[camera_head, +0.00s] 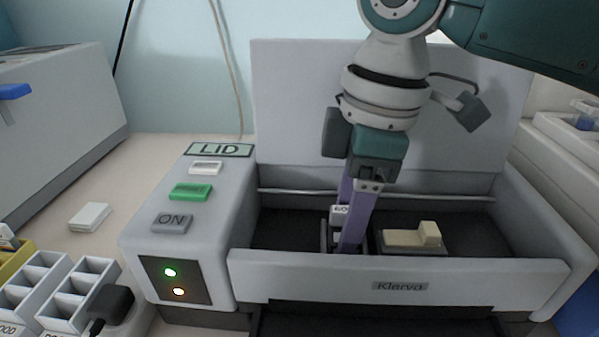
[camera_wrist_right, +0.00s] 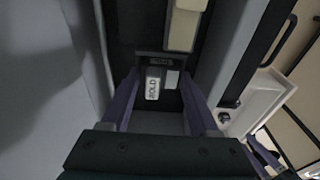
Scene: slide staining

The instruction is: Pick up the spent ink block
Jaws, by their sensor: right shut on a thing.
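The block (camera_head: 340,211), small with a white lettered label, sits in the dark well of the open machine. In the right wrist view its label (camera_wrist_right: 153,84) shows between my two purple fingers. My right gripper (camera_head: 346,238) reaches down into the well from above and is shut on this block. The fingers hide part of it in the head view. The block is still low in the well. I cannot tell whether it touches the floor of the well. My left gripper is not clearly in view.
The machine (camera_head: 400,280) has its lid (camera_head: 300,110) raised behind my right arm. A cream piece on a dark base (camera_head: 408,239) lies just right of the fingers. Buttons (camera_head: 190,192) sit on the left housing. Grey trays (camera_head: 78,292) and a white block (camera_head: 90,217) stand left.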

